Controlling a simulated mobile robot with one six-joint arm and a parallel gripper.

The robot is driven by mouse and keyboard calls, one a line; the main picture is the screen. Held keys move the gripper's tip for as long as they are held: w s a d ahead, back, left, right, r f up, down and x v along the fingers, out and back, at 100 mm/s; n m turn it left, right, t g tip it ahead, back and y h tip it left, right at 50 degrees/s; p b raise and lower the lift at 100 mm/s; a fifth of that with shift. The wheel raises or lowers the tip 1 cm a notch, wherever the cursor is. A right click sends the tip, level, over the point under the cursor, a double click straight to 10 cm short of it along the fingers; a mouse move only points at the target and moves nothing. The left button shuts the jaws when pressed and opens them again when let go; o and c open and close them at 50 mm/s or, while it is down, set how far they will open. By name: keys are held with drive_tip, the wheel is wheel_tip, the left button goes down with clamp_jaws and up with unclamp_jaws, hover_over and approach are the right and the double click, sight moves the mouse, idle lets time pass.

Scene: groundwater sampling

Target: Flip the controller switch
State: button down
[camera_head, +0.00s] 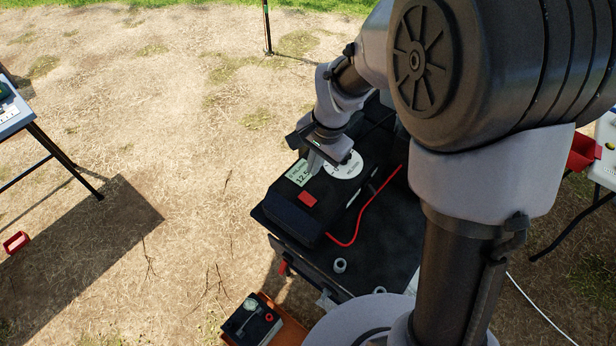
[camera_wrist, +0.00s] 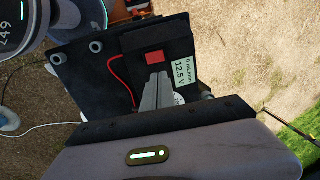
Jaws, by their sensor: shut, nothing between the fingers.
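The controller (camera_head: 322,196) is a black box on a dark table. Its top carries a red switch (camera_head: 308,198), a display (camera_head: 299,173) reading about 12.5 and a white round dial (camera_head: 343,165). My gripper (camera_head: 312,166) is over the controller's top, between the display and the dial. In the wrist view my gripper's fingers (camera_wrist: 158,78) are together and empty, with tips just below the red switch. They partly cover the dial (camera_wrist: 178,99). I cannot tell whether they touch the panel.
A red tube (camera_head: 352,238) curves over the dark table (camera_head: 385,250) beside the controller. A small grey ring (camera_head: 340,265) lies near the front. A battery-like box (camera_head: 252,320) in an orange tray stands on the ground below. Another table (camera_head: 14,112) stands at far left.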

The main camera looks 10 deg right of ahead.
sight(309, 201)
drive_tip(key=f+b, duration=0.1)
drive_tip(key=f, duration=0.3)
drive_tip(key=w+a+f+b, duration=0.1)
drive_tip(key=f+b, duration=0.1)
drive_tip(key=f, duration=0.2)
drive_tip(key=f+b, duration=0.2)
drive_tip(key=f, duration=0.3)
drive_tip(key=shift+w+a, duration=0.4)
drive_tip(key=shift+p, duration=0.3)
drive_tip(key=shift+a+r+g+p, duration=0.1)
drive_tip(key=shift+r+g+p, duration=0.2)
drive_tip(key=shift+p, duration=0.85)
drive_tip(key=shift+a+f+h+p, duration=0.15)
drive_tip(key=shift+h+p, duration=0.25)
drive_tip(key=shift+p, duration=0.55)
drive_tip(key=shift+w+f+b, duration=0.1)
drive_tip(key=shift+f+b, duration=0.45)
drive_tip(key=shift+f, duration=0.05)
drive_tip(key=shift+s+d+f, duration=0.15)
drive_tip(key=shift+s+d, duration=0.3)
drive_tip(key=shift+s, duration=0.2)
drive_tip(key=shift+s+d+g, duration=0.2)
drive_tip(key=shift+d+g, duration=0.05)
drive_tip(key=shift+g, duration=0.05)
